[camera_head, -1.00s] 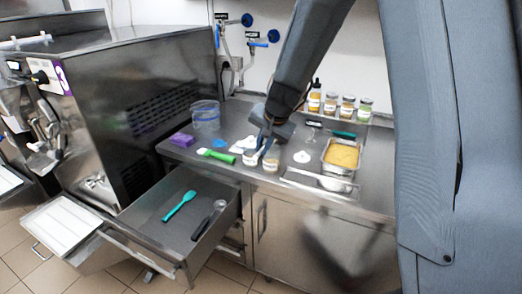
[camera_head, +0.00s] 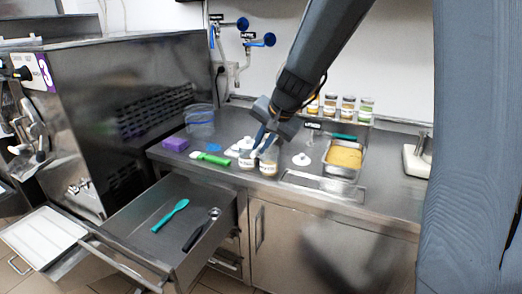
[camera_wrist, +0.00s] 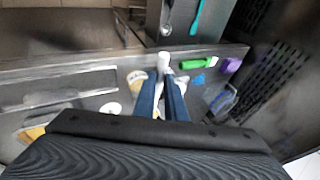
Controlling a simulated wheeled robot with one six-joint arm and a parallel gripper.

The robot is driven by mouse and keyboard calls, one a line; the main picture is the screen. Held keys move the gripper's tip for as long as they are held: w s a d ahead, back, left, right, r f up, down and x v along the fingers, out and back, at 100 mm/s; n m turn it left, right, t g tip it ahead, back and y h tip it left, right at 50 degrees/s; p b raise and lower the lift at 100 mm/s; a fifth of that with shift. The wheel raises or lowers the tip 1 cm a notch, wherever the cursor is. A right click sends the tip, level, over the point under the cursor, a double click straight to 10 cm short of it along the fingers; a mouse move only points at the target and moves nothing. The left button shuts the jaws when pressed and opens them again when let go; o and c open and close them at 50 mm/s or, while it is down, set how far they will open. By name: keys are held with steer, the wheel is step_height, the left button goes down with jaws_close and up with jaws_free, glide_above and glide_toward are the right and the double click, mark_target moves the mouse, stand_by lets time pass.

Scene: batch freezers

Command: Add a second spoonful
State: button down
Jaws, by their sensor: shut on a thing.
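My gripper (camera_head: 262,148) is low over the counter at two small jars, a left jar (camera_head: 247,163) and a right jar (camera_head: 269,168). In the wrist view its two blue fingers (camera_wrist: 163,84) are close together, shut on a small white thing (camera_wrist: 164,61) at the tips. I cannot tell whether that is a spoon or part of a jar. The right jar also shows in the wrist view (camera_wrist: 136,77), beside the fingers, with a tan top. A measuring spoon (camera_head: 203,229) with a dark handle lies in the open drawer. The jars' contents are too small to judge.
The open drawer (camera_head: 127,249) juts out below the counter and also holds a teal spatula (camera_head: 170,214). A green-handled tool (camera_head: 212,159), a purple block (camera_head: 175,144) and a clear tub (camera_head: 199,120) stand left. A pan of yellow food (camera_head: 344,157) is right. Several jars line the wall.

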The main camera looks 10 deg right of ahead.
steer(key=shift+s+d+f+m+t+y+b, duration=0.25)
steer(key=shift+t+y+b, duration=0.35)
steer(key=shift+b, duration=3.75)
steer(key=shift+s+d+f+m+t+y+b, duration=0.1)
steer(key=shift+d+f+t+y+b, duration=0.3)
steer(key=shift+b, duration=3.9)
steer(key=t+y+b, duration=0.1)
steer(key=b, duration=0.3)
steer(key=f+y+b, duration=0.1)
steer(key=b, duration=0.3)
steer(key=t+y+b, duration=0.1)
steer(key=b, duration=0.4)
steer(key=shift+s+d+f+m+t, duration=0.15)
steer(key=shift+s+d+m+t, duration=0.1)
steer(key=shift+t, duration=0.05)
steer(key=t+y+b, duration=0.1)
steer(key=f+t+y+b, duration=0.1)
steer(key=b, duration=0.1)
steer(key=shift+s+d+f+m, duration=0.1)
steer(key=shift+s+d+m, duration=0.1)
steer(key=shift+m, duration=0.2)
